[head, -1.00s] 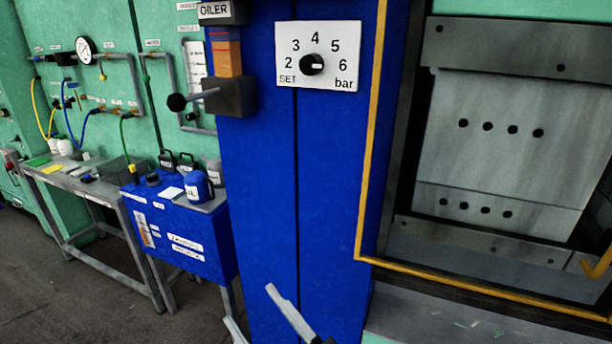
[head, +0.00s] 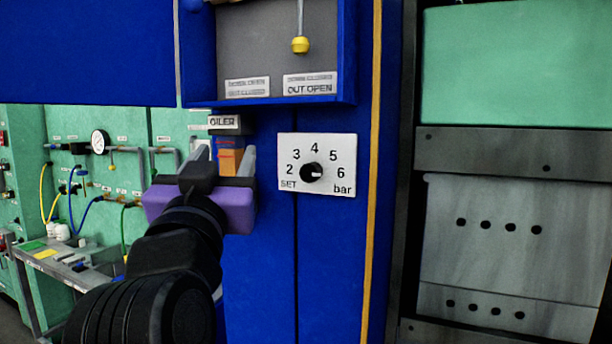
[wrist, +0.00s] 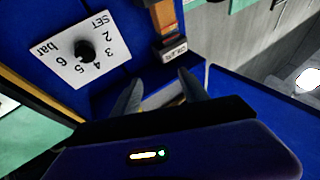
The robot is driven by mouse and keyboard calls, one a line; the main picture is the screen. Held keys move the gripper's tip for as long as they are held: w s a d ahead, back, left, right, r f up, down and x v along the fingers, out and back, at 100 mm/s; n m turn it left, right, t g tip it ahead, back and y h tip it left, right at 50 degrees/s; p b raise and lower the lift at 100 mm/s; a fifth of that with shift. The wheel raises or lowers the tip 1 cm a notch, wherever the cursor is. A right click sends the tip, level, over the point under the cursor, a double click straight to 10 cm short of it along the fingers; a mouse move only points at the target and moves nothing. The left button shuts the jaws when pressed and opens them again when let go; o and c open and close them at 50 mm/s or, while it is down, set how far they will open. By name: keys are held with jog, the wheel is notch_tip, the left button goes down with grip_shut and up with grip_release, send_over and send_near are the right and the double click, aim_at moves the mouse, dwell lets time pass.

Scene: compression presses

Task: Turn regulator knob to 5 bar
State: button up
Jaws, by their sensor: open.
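The regulator knob (head: 311,172) is a small black knob on a white dial plate (head: 345,150) marked SET, 2 to 6 and bar, on the blue press front. Its white mark points right, toward the 6 side. The knob also shows upside down in the wrist view (wrist: 85,50). My gripper (head: 224,155) is left of the dial in the head view, in front of the oiler. Its two fingers (wrist: 160,82) are apart and empty in the wrist view. It does not touch the knob.
The oiler (head: 224,122), with an orange part under its label, is partly behind my fingers. Above the dial is a grey recessed box (head: 268,60) with a yellow-ended lever (head: 300,45). A yellow strip (head: 373,200) runs to the right. A workbench (head: 30,250) stands far left.

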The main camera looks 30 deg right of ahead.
jog(key=s+d+r+m+g+h, duration=0.2)
jog(key=d+m+g+h, duration=0.1)
jog(key=d+m+g, duration=0.1)
jog(key=m+g, duration=0.3)
jog(key=g, duration=0.2)
send_near(308, 173)
jog(key=x, duration=0.2)
jog(key=shift+h, duration=0.3)
jog(key=p+x, duration=0.1)
jog(key=x, duration=0.2)
jog(key=p+x, duration=0.1)
jog(key=x, duration=0.3)
jog(key=shift+w+f+p, duration=0.15)
jog(key=shift+f+p, duration=0.05)
jog(key=shift+p, duration=0.1)
jog(key=shift+c, duration=0.2)
grip_shut()
